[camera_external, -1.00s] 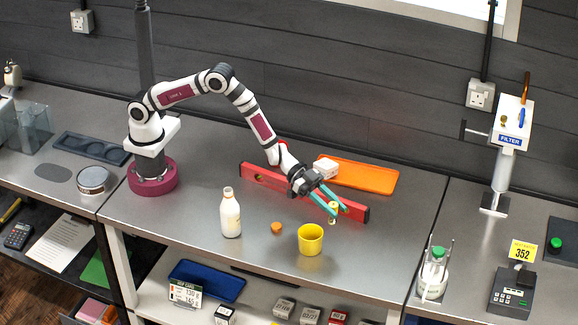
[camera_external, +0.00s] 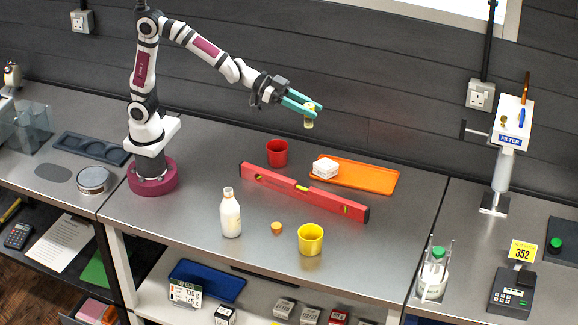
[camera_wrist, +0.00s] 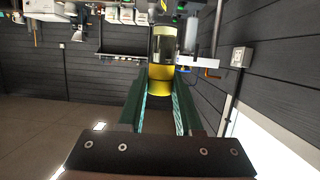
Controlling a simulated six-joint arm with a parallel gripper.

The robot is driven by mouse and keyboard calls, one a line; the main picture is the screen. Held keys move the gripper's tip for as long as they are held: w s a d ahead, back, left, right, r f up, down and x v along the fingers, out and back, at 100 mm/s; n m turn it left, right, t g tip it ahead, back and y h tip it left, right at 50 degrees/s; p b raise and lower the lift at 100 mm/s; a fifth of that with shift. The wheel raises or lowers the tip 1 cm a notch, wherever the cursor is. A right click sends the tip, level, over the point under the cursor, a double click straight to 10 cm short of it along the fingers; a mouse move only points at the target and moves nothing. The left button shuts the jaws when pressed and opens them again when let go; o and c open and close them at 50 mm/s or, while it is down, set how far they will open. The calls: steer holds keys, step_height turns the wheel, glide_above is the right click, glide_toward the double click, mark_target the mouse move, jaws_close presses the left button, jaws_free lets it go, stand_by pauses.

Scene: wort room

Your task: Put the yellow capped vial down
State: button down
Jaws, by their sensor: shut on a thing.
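My gripper (camera_external: 307,109) is shut on the yellow capped vial (camera_external: 309,121) and holds it high above the steel bench (camera_external: 200,190), over the back right part. In the wrist view the vial (camera_wrist: 162,50) sits between the two teal fingers (camera_wrist: 160,100), its yellow cap end nearest the palm. The vial looks roughly upright in the outside view and touches nothing but the fingers.
A red level (camera_external: 300,190) lies across the bench. Behind it are a red cup (camera_external: 277,152) and an orange tray (camera_external: 375,177) with a white block (camera_external: 325,168). In front stand a white bottle (camera_external: 230,215), an orange cap (camera_external: 277,228) and a yellow cup (camera_external: 311,239).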

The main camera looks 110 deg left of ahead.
steer(key=s+a+f+n+y, duration=0.1)
steer(key=s+a+f, duration=0.25)
steer(key=a, duration=0.45)
steer(key=s+a+f+n+y, duration=0.1)
steer(key=s+a+f, duration=0.25)
steer(key=a, duration=0.55)
steer(key=s+a+f+y, duration=0.1)
steer(key=s+a+f, duration=0.25)
steer(key=a, duration=0.45)
steer(key=s+a+f, duration=0.2)
steer(key=s+f, duration=0.5)
steer(key=s, duration=0.3)
steer(key=s+a+f, duration=0.2)
steer(key=s+f, duration=0.6)
steer(key=s, duration=0.2)
step_height(320, 180, down, 8)
steer(key=shift+s+d, duration=0.1)
steer(key=shift+d, duration=0.05)
steer(key=shift+f, duration=0.1)
steer(key=c, duration=0.6)
jaws_free()
